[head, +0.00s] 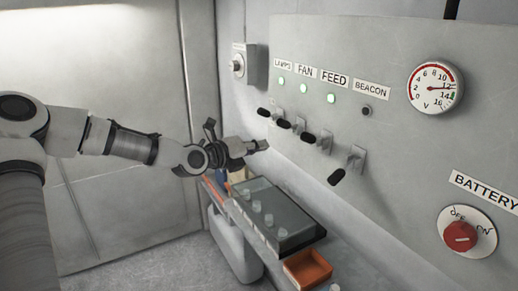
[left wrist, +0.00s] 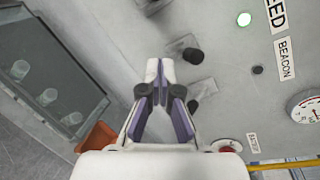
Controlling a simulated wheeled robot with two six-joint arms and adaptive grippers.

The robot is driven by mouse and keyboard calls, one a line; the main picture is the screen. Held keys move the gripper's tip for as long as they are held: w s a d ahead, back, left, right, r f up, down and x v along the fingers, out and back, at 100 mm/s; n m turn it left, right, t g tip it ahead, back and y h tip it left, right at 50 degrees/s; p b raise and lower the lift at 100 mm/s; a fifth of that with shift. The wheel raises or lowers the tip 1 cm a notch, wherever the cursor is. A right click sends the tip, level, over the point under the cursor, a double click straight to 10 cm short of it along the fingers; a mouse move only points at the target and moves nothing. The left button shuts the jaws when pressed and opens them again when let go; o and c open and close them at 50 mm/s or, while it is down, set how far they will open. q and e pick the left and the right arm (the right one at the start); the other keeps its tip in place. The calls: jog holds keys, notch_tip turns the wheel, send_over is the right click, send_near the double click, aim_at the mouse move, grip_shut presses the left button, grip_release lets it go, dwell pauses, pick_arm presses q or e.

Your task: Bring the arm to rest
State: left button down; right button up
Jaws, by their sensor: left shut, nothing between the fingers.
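My left arm comes in from the left in the head view. Its gripper (head: 259,147) is shut and empty, in front of the grey wall panel (head: 400,145) and left of its row of black-tipped levers. In the left wrist view the fingertips (left wrist: 160,68) meet, with nothing between them. A black lever tip (left wrist: 193,56) shows just beyond them; I cannot tell from this view how wide the gap is. My right gripper is in neither view.
Lamps, fan and feed lights (head: 331,98) glow green; the beacon light (head: 367,111) is dark. The beacon lever (head: 337,177) hangs lower than the others. A gauge (head: 436,87) and red battery switch (head: 460,236) are right. Below stand a grey case (head: 290,243) and orange bin (head: 307,269).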

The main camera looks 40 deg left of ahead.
pick_arm(q)
jog(key=shift+f, duration=0.1)
dwell(0.4)
